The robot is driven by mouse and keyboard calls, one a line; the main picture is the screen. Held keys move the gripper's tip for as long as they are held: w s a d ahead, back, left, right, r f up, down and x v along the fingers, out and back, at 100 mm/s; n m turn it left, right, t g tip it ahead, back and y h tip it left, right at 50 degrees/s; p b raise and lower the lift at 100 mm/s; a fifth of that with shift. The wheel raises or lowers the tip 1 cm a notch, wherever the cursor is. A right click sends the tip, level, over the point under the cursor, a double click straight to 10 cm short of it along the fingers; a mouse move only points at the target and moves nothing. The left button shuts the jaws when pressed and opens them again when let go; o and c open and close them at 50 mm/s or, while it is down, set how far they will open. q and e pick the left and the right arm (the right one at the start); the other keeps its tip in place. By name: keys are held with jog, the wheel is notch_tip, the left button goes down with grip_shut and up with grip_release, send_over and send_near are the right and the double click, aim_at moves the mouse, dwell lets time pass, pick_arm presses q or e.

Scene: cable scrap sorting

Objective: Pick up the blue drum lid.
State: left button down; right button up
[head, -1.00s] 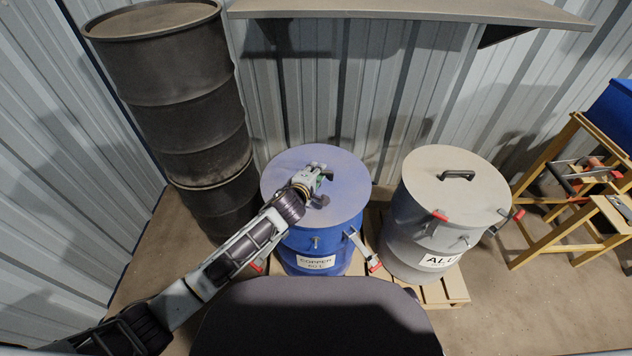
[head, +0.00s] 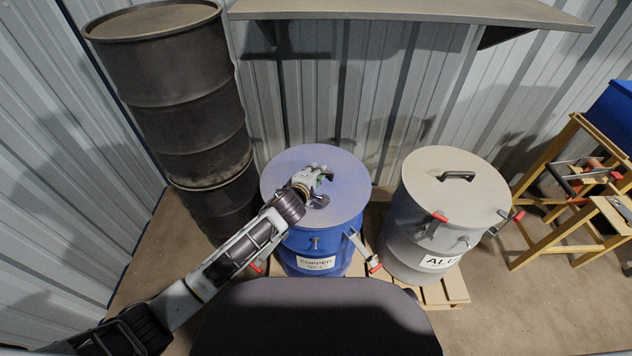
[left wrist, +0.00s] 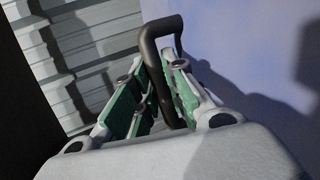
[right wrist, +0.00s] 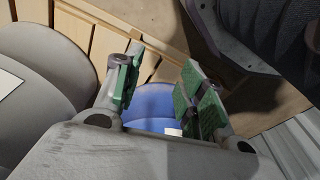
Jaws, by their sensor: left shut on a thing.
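The blue drum lid (head: 345,190) is a round, flat disc on the blue drum (head: 335,262) labelled COPPER. I see no gap between lid and drum. My left gripper (head: 325,187) is over the lid's middle. In the left wrist view my left gripper (left wrist: 160,95) is shut on the dark bent lid handle (left wrist: 148,50), with green pads on both sides of it. The lid also fills the right of that view (left wrist: 250,50). My right gripper (right wrist: 155,85) shows only in the right wrist view, open and empty, with part of the blue drum (right wrist: 152,103) beyond it.
A grey ALU drum (head: 410,230) with its own lid and black handle stands right of the blue drum. Both stand on a wooden pallet (head: 445,292). Stacked dark drums (head: 175,100) stand at left. A shelf (head: 410,12) overhangs behind. A wooden stand (head: 545,240) is at right.

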pick_arm(q)
jog(key=shift+s+a+f, duration=0.1)
jog(key=shift+f, duration=0.05)
notch_tip(320, 180, up, 8)
jog(key=shift+r+p, duration=0.25)
jog(key=shift+p, duration=0.75)
jog(key=shift+r, duration=0.8)
pick_arm(e)
notch_tip(320, 180, down, 7)
jog(key=s+d, duration=0.1)
jog(key=d, duration=0.1)
jog(key=shift+t, duration=0.3)
